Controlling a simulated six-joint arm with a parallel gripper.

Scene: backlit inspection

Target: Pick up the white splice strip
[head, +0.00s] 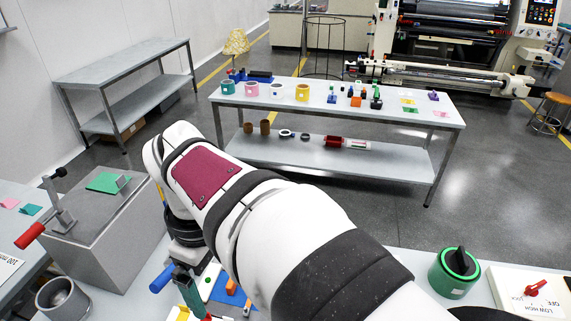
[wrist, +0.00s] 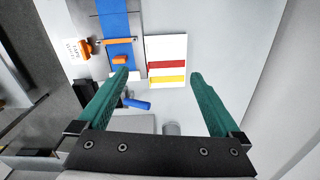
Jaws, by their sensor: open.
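In the wrist view a white panel (wrist: 166,48) carries a red strip (wrist: 166,67) and a yellow strip (wrist: 167,79) across its near end. I cannot tell a separate white splice strip apart from this white surface. My gripper (wrist: 160,75) is open, its two green fingers wide apart, with nothing between the fingertips. The red and yellow strips appear beyond and between the fingers. In the head view my arm covers much of this area, and the gripper is mostly hidden.
A blue band (wrist: 121,25) with an orange bar and block lies left of the panel. A blue handle (wrist: 137,103) sits near the left finger. In the head view a grey block with a red-handled clamp (head: 38,232) stands left, and a green round container (head: 453,272) right.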

